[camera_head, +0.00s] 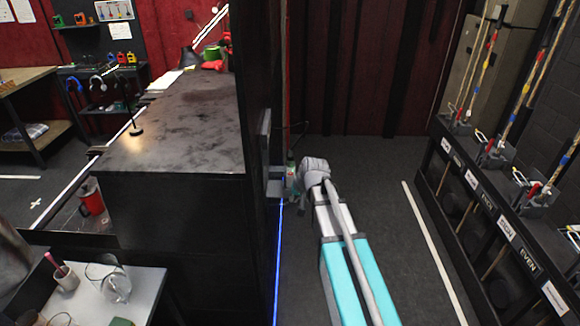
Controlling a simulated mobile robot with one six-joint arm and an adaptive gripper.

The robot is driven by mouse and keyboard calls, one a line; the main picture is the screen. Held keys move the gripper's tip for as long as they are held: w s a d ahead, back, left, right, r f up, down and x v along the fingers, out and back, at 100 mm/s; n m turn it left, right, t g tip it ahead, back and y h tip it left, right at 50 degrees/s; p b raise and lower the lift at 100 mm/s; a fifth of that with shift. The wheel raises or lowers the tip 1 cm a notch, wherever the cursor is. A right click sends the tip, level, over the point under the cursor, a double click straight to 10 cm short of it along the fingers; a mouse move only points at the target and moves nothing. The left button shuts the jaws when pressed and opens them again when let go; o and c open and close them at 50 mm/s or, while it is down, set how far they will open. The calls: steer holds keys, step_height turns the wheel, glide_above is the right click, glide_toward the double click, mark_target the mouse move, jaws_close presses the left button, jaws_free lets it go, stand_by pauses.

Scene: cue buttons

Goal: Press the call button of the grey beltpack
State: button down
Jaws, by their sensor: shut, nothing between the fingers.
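My arm reaches forward, and my gripper (276,186) is at its far end, small in the head view, beside the dark side of a tall black panel. Its fingers are shut with nothing held. A flat grey box-like thing (264,135) is on that panel's side, just beyond and above my gripper. I cannot tell whether it is the grey beltpack, and no call button can be made out. Whether my gripper touches anything there is also unclear.
The black panel (252,90) and dark-topped desk (180,120) stand left of my arm. A rack (470,215) with ropes and labels lines the right. Small coloured boxes (121,57) sit on a back shelf. Grey floor (380,190) is clear between arm and rack.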

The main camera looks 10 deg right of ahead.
mark_target(291, 174)
steer(key=w+d+r+m+t+y+p, duration=0.1)
steer(key=w+r+m+t+p, duration=0.1)
steer(key=w+r+p, duration=0.4)
steer(key=w+r+t, duration=0.1)
steer(key=w+r, duration=0.3)
steer(key=w, duration=0.4)
steer(key=shift+w+d+r+t, duration=0.25)
steer(key=shift+w+r+t, duration=0.15)
steer(key=shift+f, duration=0.2)
step_height(291, 174, down, 8)
steer(key=b, duration=0.8)
steer(key=shift+f+b, duration=0.2)
steer(key=shift+b, duration=0.1)
steer(key=shift+f, duration=0.1)
stand_by(0.6)
steer(key=shift+f+b, duration=0.3)
steer(key=shift+b, duration=0.1)
steer(key=shift+f+b, duration=0.35)
stand_by(0.7)
steer(key=shift+r, duration=0.15)
stand_by(0.3)
steer(key=shift+r+p, duration=0.65)
steer(key=shift+p, duration=0.15)
